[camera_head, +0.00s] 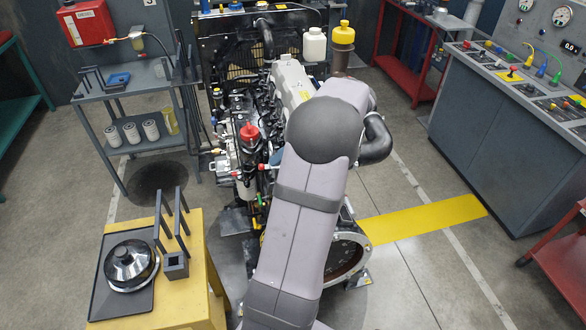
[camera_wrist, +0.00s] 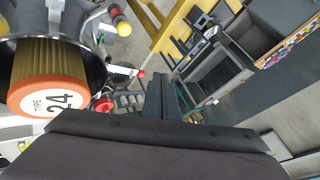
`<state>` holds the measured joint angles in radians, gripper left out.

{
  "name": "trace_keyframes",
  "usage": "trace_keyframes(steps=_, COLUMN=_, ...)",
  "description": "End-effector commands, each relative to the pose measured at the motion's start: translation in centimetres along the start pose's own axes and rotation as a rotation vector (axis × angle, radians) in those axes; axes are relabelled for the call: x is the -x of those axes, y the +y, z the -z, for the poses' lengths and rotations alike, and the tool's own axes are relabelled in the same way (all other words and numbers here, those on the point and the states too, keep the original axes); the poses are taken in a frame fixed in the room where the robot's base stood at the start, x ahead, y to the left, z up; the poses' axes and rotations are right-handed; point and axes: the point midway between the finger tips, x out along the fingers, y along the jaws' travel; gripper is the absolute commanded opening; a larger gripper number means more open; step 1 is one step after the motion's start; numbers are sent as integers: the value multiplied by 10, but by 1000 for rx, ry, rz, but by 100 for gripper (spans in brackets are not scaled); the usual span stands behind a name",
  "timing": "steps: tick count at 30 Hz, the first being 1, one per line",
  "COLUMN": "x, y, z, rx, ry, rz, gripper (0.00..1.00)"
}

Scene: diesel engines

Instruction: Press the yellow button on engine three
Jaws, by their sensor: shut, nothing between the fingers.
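A diesel engine (camera_head: 285,85) stands in the middle of the head view, partly covered by my arm. A sign (camera_head: 150,2) on the wall behind it is cut off and looks like a 3. I cannot make out a yellow button on the engine in either view. My gripper is hidden behind my arm in the head view. In the wrist view my gripper (camera_wrist: 165,97) shows as dark fingers, shut and empty. An orange-capped filter marked "TYPE 24" (camera_wrist: 45,92) sits in a dark housing to its left. A yellow-and-red knob (camera_wrist: 120,20) is above, apart from the fingers.
A control console (camera_head: 515,85) stands at the right. A grey cart (camera_head: 135,85) with filters is at the left. A yellow bench (camera_head: 190,290) with a black tray is at the front left. Floor is clear between engine and console.

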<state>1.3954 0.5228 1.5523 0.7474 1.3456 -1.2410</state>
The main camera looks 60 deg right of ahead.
Motion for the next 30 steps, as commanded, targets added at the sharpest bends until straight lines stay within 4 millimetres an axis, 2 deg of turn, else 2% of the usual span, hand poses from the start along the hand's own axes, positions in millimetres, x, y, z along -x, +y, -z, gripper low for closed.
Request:
trace_keyframes(steps=1, x=19, y=-2, z=2, rx=-2, ry=11, rz=3, gripper=0)
trace_keyframes(steps=3, x=32, y=-1, z=-1, rx=4, ry=23, rz=9, gripper=0)
trace_keyframes(steps=9, x=54, y=1, z=-6, rx=17, ry=49, rz=19, gripper=0)
trace_keyframes(steps=15, x=59, y=3, z=-9, rx=21, ry=57, rz=21, gripper=0)
trace_keyframes(steps=30, x=55, y=5, z=-11, rx=21, ry=55, rz=21, gripper=0)
